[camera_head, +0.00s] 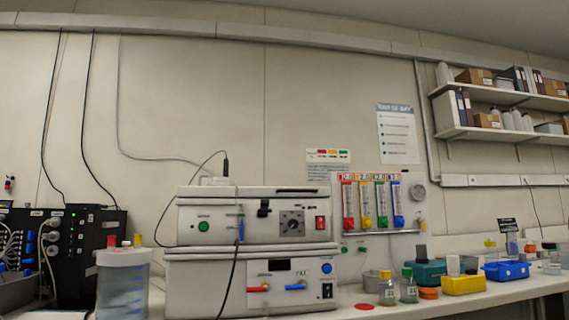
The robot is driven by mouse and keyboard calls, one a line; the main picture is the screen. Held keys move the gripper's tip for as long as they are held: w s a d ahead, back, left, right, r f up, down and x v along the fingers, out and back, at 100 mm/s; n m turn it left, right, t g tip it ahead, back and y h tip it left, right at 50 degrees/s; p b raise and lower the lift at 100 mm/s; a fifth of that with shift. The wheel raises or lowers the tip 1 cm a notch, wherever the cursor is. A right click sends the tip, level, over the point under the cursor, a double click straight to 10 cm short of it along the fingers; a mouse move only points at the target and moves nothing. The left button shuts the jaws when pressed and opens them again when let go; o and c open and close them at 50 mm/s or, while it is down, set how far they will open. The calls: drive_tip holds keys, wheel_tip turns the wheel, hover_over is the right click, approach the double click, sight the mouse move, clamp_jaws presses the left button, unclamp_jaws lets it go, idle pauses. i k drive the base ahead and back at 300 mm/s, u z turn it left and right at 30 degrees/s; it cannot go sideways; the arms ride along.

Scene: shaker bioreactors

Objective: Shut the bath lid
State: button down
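Two white box-shaped units stand stacked on the bench near the middle of the view. The upper unit (260,223) has a green button, a dark latch-like part, a dial and a red switch. The lower unit (216,285) has a dark display, a blue knob, red and blue fittings and a black switch. I cannot tell for sure which unit is the bath, and no raised lid stands out. The top surfaces are seen nearly edge-on, so a lid's position is unclear. My gripper is not in view.
A translucent vessel (124,285) stands left of the units, beside black equipment (85,245). Bottles, a yellow rack (463,285) and a blue tray (506,271) line the bench at right. Flowmeters (366,203) hang on the wall. A cable (232,275) hangs before the units.

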sight(244, 193)
drive_tip(key=z, duration=1.05)
drive_tip(key=i, duration=0.75)
drive_tip(key=u, duration=0.65)
drive_tip(key=i, duration=0.55)
drive_tip(key=u, duration=0.6)
